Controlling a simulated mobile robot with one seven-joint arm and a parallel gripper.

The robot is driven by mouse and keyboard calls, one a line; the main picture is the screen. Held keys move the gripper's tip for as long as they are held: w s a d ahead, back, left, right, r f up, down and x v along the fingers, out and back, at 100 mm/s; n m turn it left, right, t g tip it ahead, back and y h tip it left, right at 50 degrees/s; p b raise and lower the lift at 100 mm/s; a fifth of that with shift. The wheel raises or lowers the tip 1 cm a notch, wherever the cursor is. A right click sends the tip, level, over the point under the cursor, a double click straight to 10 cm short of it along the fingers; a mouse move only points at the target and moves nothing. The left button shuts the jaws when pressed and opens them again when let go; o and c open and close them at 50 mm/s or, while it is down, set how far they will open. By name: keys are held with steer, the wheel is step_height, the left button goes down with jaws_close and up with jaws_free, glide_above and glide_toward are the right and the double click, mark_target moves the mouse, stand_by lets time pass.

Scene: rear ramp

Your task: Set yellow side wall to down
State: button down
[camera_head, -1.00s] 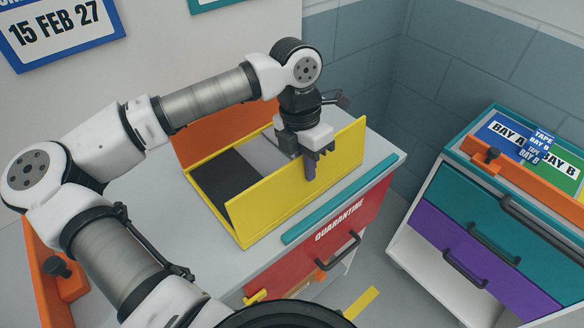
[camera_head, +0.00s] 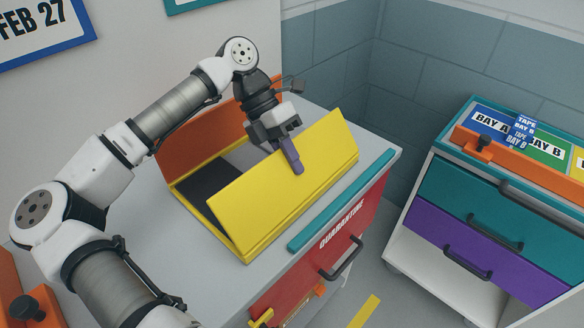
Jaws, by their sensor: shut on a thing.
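The yellow side wall (camera_head: 262,203) stands along the front long side of a box on the cabinet top. It tilts inward, its upper edge leaning over the box. The yellow base rim (camera_head: 300,218) shows below it. My gripper (camera_head: 290,158) is at the wall's upper edge, right of its middle, shut on the wall. One purple finger lies over the wall's outer face; the other finger is hidden behind the wall.
An orange panel (camera_head: 205,135) stands behind the box. A teal strip (camera_head: 338,212) edges the cabinet above a red QUARANTINE drawer (camera_head: 330,248) with a black handle. A second cabinet (camera_head: 490,200) with teal and purple drawers stands right. Grey floor lies between them.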

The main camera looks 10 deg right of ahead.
mark_target(283, 164)
steer(key=shift+w+a+f+b, duration=0.3)
steer(key=shift+f+b, duration=0.15)
steer(key=shift+f, duration=0.15)
steer(key=shift+w+a+f+b, duration=0.3)
steer(key=shift+f+b, duration=0.15)
steer(key=shift+f, duration=0.15)
steer(key=shift+f+b, duration=0.25)
steer(key=shift+b, duration=0.1)
stand_by(0.5)
steer(key=c, duration=1.6)
jaws_free()
steer(key=shift+o, duration=0.2)
steer(key=shift+w+a, duration=0.1)
steer(key=shift+r, duration=0.2)
steer(key=shift+w, duration=0.15)
